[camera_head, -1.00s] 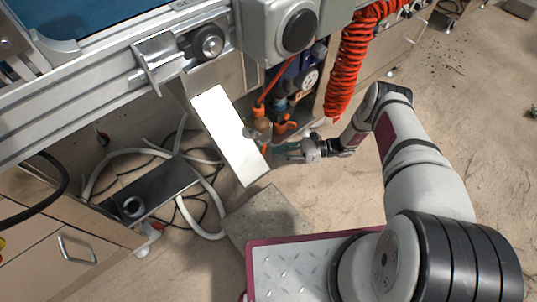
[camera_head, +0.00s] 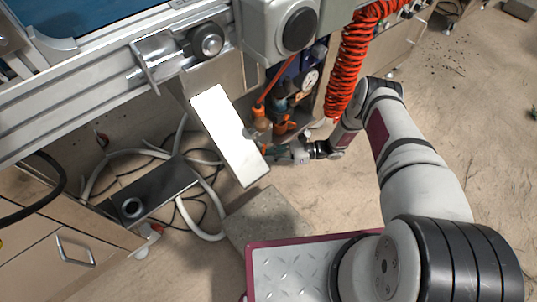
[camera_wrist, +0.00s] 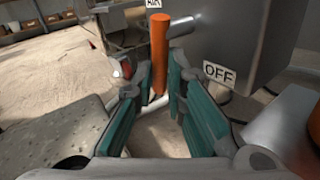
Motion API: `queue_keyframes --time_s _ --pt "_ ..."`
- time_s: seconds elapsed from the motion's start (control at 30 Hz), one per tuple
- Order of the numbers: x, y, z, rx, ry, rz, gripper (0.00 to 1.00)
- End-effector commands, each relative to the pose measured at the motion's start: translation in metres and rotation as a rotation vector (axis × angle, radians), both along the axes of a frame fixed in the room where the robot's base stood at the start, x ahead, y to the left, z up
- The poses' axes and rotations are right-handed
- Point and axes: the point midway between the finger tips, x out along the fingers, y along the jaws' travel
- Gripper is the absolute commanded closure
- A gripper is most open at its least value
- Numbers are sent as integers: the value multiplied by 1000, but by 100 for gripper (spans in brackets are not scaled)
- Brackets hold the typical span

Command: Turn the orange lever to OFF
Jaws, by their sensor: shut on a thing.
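The orange lever (camera_wrist: 159,50) stands upright as a round bar in the wrist view, with its lower end between the teal finger pads of my gripper (camera_wrist: 160,82). My gripper is shut on the lever. The OFF label (camera_wrist: 218,74) is to the right of the lever, and the AIR label (camera_wrist: 153,4) is at its top. In the head view, my gripper (camera_head: 272,151) is at the lower right edge of the bright panel, which hides part of the fingertips. I cannot tell the lever apart from the other orange parts there.
A bright white panel (camera_head: 228,135) hangs just left of my gripper. Orange fittings and a gauge (camera_head: 309,80) are above it, with a coiled red hose (camera_head: 350,65) to the right. A grey pipe (camera_wrist: 285,125) is close to the right finger. Open floor (camera_head: 470,130) lies at right.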

Motion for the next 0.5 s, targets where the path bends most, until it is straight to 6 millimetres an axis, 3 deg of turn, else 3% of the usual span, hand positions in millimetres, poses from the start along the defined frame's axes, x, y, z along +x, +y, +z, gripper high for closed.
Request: queue_keyframes --time_s 0.5 --pt "6 -9 5 -229 -153 -1 100"
